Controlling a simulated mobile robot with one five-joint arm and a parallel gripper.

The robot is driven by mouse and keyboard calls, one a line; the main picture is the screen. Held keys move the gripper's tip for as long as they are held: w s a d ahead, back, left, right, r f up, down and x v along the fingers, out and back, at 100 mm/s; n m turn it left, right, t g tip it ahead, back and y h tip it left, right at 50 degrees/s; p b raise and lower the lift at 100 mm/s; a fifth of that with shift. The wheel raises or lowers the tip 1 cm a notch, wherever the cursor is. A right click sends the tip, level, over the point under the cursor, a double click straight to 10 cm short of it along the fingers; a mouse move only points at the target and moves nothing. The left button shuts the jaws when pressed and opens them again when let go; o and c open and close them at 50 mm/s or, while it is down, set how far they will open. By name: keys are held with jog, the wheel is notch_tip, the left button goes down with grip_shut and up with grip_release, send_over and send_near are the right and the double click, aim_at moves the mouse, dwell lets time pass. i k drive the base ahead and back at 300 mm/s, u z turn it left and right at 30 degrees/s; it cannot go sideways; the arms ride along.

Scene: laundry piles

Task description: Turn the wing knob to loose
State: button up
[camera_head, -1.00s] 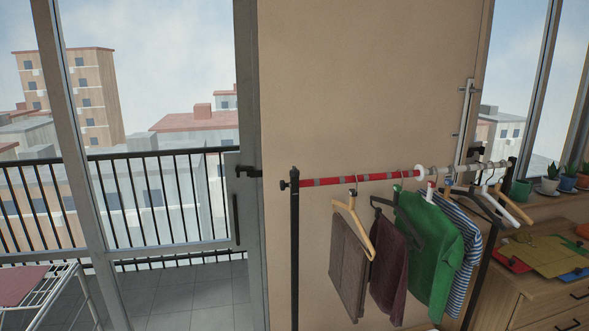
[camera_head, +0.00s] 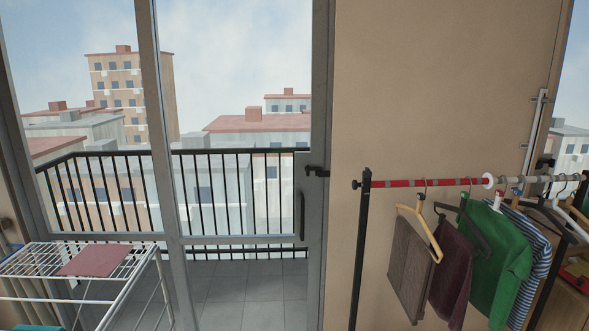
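A small dark knob (camera_head: 356,185) sticks out to the left at the top of the black post (camera_head: 362,250) of the clothes rack. It sits at the end of the red and grey rail (camera_head: 425,183). It is too small to tell its wing shape or how it is turned. My gripper is not in view.
Trousers (camera_head: 411,265), a green top (camera_head: 497,255) and other clothes hang from the rail at right. A white drying rack (camera_head: 125,270) with a pink cloth (camera_head: 93,261) stands at lower left. A glass balcony door with a grey frame (camera_head: 322,120) is left of the post.

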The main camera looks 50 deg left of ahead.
aim_at(367, 173)
jog(key=u, duration=0.7)
jog(key=k, duration=0.1)
jog(key=u, duration=1.8)
jog(key=i, duration=1)
jog(key=u, duration=0.05)
